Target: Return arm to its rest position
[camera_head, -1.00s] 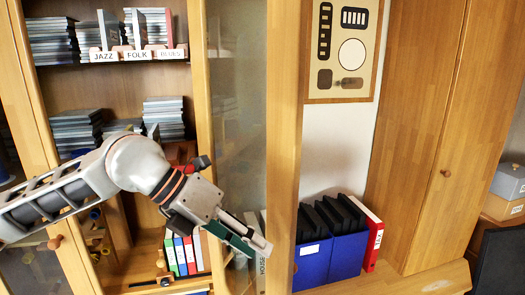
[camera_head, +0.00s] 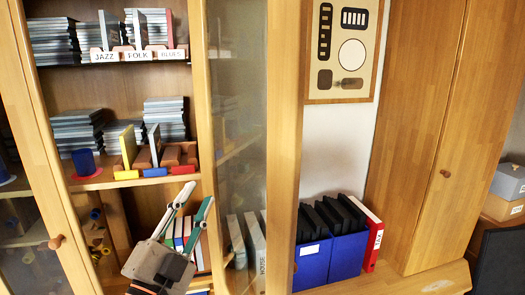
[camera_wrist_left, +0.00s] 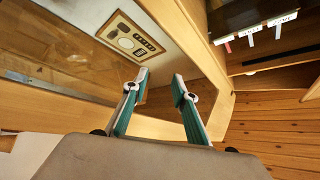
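My left gripper (camera_head: 196,198) shows at the bottom of the head view, in front of the lower part of the open cabinet. Its two fingers point up and a little right. They are apart, with nothing between them. The rest of the left arm is below the picture. In the left wrist view the gripper (camera_wrist_left: 160,82) is also open and empty, its two green-sided fingers spread. My right gripper is in neither view.
The glass cabinet door (camera_head: 240,120) stands open right of the gripper. Colored binders (camera_head: 181,232) are behind the fingers. A shelf with wooden blocks (camera_head: 172,156) is above. Blue file boxes (camera_head: 314,262) and a wall panel (camera_head: 343,50) are farther right.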

